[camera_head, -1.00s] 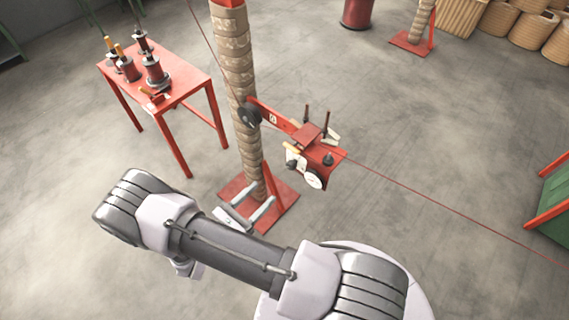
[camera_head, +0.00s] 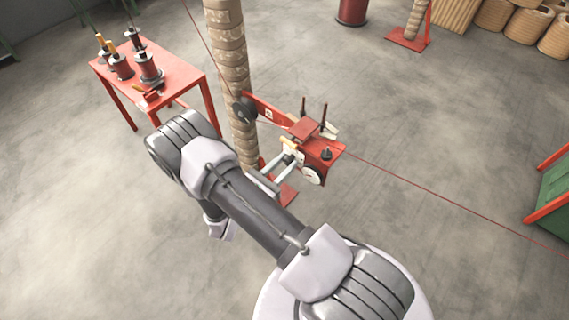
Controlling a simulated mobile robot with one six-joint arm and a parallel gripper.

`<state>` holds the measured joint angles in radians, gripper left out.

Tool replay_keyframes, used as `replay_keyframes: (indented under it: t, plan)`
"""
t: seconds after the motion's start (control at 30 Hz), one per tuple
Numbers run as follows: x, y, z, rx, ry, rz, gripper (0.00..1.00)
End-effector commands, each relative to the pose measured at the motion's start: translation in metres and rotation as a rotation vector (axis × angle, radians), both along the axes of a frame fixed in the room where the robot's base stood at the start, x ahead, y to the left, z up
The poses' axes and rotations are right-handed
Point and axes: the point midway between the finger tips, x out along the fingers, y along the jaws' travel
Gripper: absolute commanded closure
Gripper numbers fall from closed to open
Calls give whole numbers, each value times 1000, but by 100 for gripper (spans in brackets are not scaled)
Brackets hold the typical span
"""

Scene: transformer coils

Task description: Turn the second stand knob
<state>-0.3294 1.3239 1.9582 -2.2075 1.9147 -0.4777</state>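A red stand head (camera_head: 318,150) sticks out on a red arm beside a tall wrapped column (camera_head: 230,75). I cannot tell whether the fingers touch anything.
A red table (camera_head: 185,78) with several spools stands at the left. A thin red wire (camera_head: 440,203) runs from the head to the lower right. A green and red box (camera_head: 552,195) stands at the right edge. The floor between is clear.

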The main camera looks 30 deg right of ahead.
Motion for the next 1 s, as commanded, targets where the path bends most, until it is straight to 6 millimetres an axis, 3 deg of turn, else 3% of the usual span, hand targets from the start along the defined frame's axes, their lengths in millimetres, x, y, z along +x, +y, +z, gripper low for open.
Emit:
replay_keyframes:
  t: [0.03,0.1,0.13,0.57,1.0]
  plan:
    - [0,0,0,0,0,0,84]
    - [0,0,0,0,0,0,98]
    - [0,0,0,0,0,0,100]
    - [0,0,0,32,-88,0,100]
    - [0,0,-1,159,-439,0,100]
